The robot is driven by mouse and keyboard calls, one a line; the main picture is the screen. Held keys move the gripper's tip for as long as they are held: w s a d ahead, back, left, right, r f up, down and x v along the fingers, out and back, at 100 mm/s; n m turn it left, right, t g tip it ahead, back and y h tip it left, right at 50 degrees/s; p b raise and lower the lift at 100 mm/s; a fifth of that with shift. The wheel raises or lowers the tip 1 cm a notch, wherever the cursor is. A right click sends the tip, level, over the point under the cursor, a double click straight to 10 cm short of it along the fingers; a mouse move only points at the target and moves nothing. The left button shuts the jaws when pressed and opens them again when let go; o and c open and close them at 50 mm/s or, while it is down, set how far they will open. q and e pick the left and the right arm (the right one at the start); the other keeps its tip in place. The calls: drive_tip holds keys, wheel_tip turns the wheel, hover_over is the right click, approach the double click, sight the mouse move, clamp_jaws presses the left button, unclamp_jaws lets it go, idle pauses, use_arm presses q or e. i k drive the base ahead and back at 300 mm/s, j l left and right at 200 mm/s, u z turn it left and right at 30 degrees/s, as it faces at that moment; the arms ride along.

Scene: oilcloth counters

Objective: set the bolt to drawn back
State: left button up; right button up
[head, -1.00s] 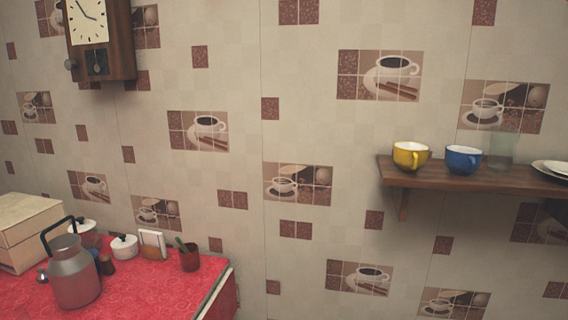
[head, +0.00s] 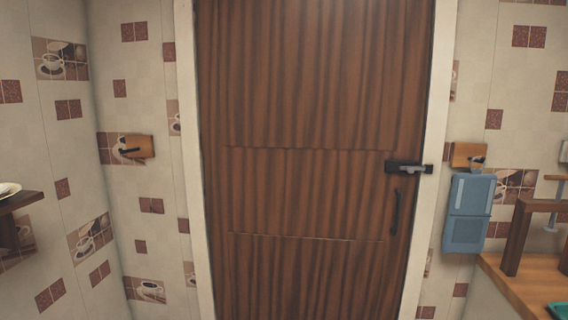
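The bolt (head: 408,168) is a dark plate with a grey metal bar and knob, fixed at the right edge of a brown wooden door (head: 310,200). Its bar reaches right across the white door frame (head: 438,110), so it looks shot rather than drawn back. A dark vertical handle (head: 395,212) sits on the door below the bolt. The door looks closed. Neither of my grippers shows in the head view.
A wooden plate with a dark hook (head: 136,147) is on the left wall. A wooden counter (head: 530,283) with a wooden stand stands at lower right. A shelf end (head: 18,202) juts in at left.

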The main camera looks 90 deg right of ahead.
sight(410, 169)
drive_tip(key=z, duration=3.6)
